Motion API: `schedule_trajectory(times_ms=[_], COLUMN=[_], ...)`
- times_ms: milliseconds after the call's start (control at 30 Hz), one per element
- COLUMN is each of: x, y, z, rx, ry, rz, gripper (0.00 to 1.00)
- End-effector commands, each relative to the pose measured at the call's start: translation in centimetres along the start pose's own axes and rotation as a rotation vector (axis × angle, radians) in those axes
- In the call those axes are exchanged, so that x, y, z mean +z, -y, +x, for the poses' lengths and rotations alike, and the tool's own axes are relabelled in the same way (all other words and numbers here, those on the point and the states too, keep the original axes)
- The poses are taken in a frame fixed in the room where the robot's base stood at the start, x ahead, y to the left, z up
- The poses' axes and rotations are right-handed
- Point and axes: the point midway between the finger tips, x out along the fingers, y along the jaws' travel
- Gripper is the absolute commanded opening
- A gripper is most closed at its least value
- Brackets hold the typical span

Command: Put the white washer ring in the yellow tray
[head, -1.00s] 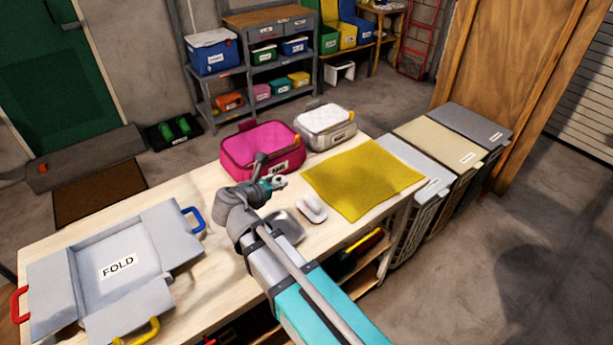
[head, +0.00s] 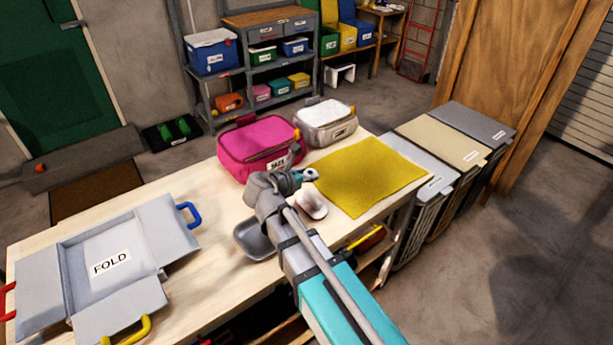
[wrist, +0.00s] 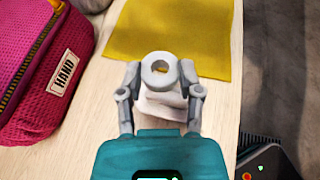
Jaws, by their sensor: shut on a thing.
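The white washer ring (wrist: 161,84) is between the fingertips of my gripper (wrist: 160,70) in the wrist view, its hole showing. My gripper is shut on it and holds it above the table. In the head view the ring (head: 312,173) is a small pale spot at the tip of my gripper (head: 309,176), by the near-left edge of a yellow sheet (head: 370,176). This flat yellow sheet also lies just ahead of the ring in the wrist view (wrist: 190,35). I see no raised rim on it.
A white rounded object (head: 313,206) lies on the wooden table (head: 215,215), below the gripper. A grey dish (head: 255,241) is left of my arm. A pink bag (head: 258,146) and a white-grey case (head: 325,122) stand behind. A grey folding board (head: 105,262) is at left.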

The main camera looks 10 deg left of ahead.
Motion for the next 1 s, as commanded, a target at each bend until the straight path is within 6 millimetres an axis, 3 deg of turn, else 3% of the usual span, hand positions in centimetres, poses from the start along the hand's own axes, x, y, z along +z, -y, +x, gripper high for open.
schedule_trajectory(times_ms=[467, 1000], x=[-0.3, -2.6], y=[-1.1, -8.5], z=[0.7, 6.2], rx=[0.001, 0.0], ry=[0.0, 0.0], rz=[0.0, -0.001], gripper=[0.25, 0.25])
